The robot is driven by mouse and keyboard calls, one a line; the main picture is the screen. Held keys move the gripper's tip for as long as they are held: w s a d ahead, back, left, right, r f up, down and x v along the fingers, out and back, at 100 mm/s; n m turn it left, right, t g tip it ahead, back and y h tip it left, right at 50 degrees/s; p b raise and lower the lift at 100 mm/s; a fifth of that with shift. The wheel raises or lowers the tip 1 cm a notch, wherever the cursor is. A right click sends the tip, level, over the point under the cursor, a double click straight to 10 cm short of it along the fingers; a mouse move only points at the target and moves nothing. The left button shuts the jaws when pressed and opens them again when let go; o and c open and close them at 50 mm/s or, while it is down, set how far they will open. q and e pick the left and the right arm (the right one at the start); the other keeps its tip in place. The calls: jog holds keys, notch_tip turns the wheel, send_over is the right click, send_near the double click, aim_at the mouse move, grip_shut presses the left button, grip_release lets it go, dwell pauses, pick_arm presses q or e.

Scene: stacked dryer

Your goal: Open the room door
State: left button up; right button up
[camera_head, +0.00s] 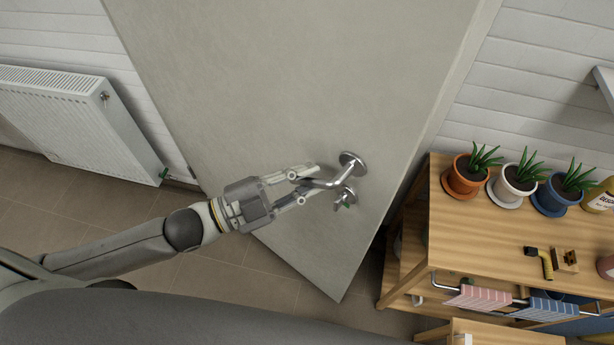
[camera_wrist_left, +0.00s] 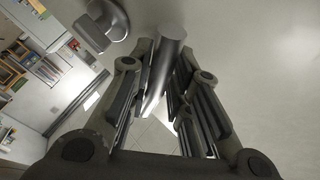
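The grey room door (camera_head: 270,75) fills the middle of the head view. Its right edge face shows and it stands at an angle to the wall, swung out over the floor. A chrome lever handle (camera_head: 327,184) sits near that edge, with a small lock turn (camera_head: 346,197) below it. My left gripper (camera_head: 305,183) reaches in from the left, its fingers on either side of the lever's free end. The left wrist view shows the lever (camera_wrist_left: 168,45) between the fingers (camera_wrist_left: 162,75), which look closed on it. My right gripper is not in view.
A wooden shelf table (camera_head: 480,235) with potted plants (camera_head: 518,177) stands close to the door's right edge. A white radiator (camera_head: 75,115) hangs on the left wall. Tiled floor (camera_head: 230,270) is clear below the door and my arm.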

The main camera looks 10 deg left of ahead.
pick_arm(q)
jog(key=shift+o, duration=1.3)
jog(key=shift+a, duration=0.1)
jog(key=shift+s, duration=0.1)
jog(key=v, duration=1.1)
jog(key=shift+s+a, duration=0.2)
jog(key=shift+a, duration=0.15)
jog(key=shift+f, duration=0.1)
jog(key=shift+c, duration=0.7)
